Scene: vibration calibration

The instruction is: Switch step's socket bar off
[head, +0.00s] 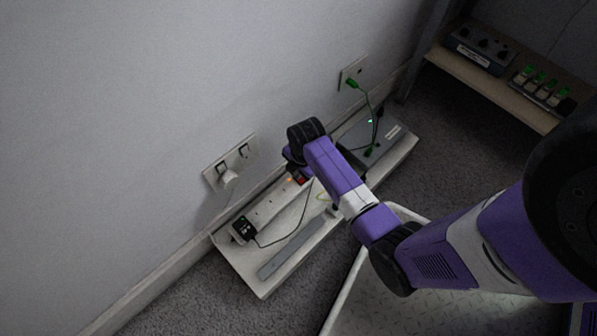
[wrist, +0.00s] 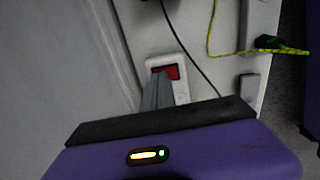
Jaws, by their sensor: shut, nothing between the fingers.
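The white socket bar (head: 268,208) lies on the pale step (head: 262,285) along the wall. A black plug-in adaptor (head: 243,229) sits at its left end, and a small orange light shows near its right end. In the wrist view, the bar's end (wrist: 181,92) carries a red rocker switch (wrist: 171,72). My gripper (wrist: 158,84) has its grey fingers together, with the tips right at the switch's lower left edge; I cannot tell if they touch it. In the head view, my gripper (head: 297,172) is over the bar's right end, its fingers mostly hidden by my wrist.
A wall socket (head: 230,162) with a white plug is at left; another (head: 353,73) has a green plug. A grey box (head: 372,137) stands at the step's far end. A grey strip (head: 291,250) and a thin black cable lie on the step. A wooden shelf (head: 490,85) stands at upper right.

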